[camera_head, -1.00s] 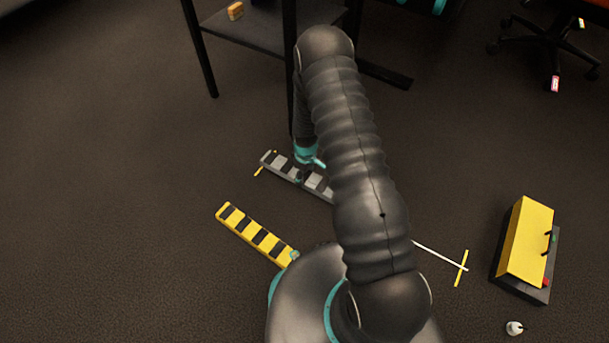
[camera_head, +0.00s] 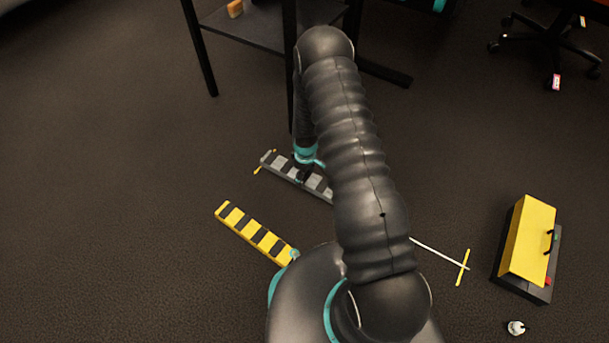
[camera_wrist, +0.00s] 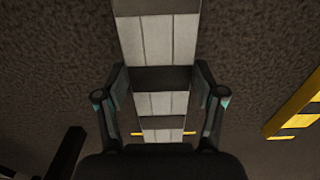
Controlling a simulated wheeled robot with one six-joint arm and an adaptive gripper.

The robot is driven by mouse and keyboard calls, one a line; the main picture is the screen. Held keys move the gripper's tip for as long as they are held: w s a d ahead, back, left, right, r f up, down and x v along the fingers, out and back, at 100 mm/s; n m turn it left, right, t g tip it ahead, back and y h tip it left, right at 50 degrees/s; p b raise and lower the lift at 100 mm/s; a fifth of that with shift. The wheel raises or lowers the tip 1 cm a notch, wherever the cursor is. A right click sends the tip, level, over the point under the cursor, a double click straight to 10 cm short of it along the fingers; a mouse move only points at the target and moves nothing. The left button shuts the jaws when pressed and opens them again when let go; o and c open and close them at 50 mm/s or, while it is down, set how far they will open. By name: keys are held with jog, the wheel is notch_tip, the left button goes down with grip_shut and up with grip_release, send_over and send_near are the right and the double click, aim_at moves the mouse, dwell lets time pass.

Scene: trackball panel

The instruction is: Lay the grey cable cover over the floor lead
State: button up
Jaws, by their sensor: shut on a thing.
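The grey cable cover (camera_head: 317,182), with dark cross stripes, lies low at or near the floor, in line with the white floor lead (camera_head: 436,252). My arm hides its right part and the middle of the lead. No lead shows beside the visible cover. My gripper (camera_head: 303,174) is over the cover. In the wrist view the cover (camera_wrist: 158,40) runs straight between the two fingers of my gripper (camera_wrist: 160,75), which is shut on it. I cannot tell whether the cover rests fully on the floor.
Yellow floor marks show beside the cover's far end (camera_head: 257,170) and across the lead's right end (camera_head: 462,267). A yellow-and-black striped strip (camera_head: 256,235) lies left of my base. A yellow-topped box (camera_head: 527,240) stands right. A dark table (camera_head: 245,30) stands behind the cover.

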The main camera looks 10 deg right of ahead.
jog(key=shift+f+b, duration=0.75)
jog(key=shift+f, duration=0.2)
jog(key=o, duration=1.5)
jog(key=shift+o, duration=0.2)
notch_tip(320, 180, up, 12)
